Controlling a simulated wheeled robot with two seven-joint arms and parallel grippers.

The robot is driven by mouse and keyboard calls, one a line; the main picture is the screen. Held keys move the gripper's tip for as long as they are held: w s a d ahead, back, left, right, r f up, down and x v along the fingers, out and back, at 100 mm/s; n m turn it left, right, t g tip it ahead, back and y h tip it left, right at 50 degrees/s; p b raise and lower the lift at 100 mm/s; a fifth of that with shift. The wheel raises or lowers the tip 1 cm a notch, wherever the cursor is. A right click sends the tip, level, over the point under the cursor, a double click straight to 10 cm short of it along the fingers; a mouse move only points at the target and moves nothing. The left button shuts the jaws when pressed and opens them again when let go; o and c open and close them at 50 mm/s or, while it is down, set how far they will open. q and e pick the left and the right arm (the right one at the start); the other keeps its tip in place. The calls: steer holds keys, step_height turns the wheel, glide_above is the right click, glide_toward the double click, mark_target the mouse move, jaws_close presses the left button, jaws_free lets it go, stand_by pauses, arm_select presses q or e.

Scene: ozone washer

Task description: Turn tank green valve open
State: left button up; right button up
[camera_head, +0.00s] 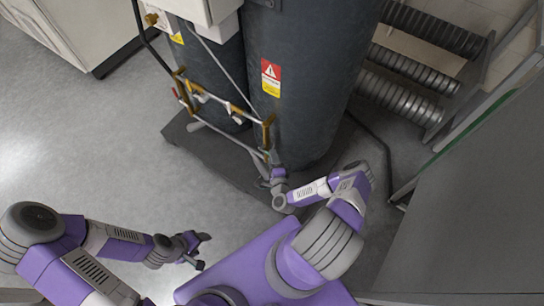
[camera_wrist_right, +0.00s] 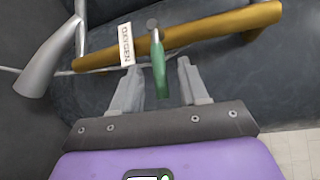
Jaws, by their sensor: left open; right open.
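The green valve (camera_wrist_right: 158,68) is a small green handle on a brass pipe (camera_wrist_right: 205,30) in the right wrist view. It hangs down from a grey knob, beside a white "OXYGEN" tag (camera_wrist_right: 126,44). My right gripper (camera_wrist_right: 159,86) is open, with one finger on each side of the green handle and a gap visible on both sides. In the head view my right gripper (camera_head: 266,172) is at the base of the dark tank (camera_head: 300,75); the green handle cannot be made out there. My left gripper (camera_head: 203,251) is open and empty over the floor.
A second tank (camera_head: 215,72) stands to the left on the same dark base (camera_head: 200,143). Ribbed cylinders (camera_head: 402,97) and a grey panel (camera_head: 470,190) are at right. The left floor is clear.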

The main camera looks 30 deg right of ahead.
steer(key=shift+x, duration=0.95)
steer(key=shift+c, duration=0.4)
jaws_close()
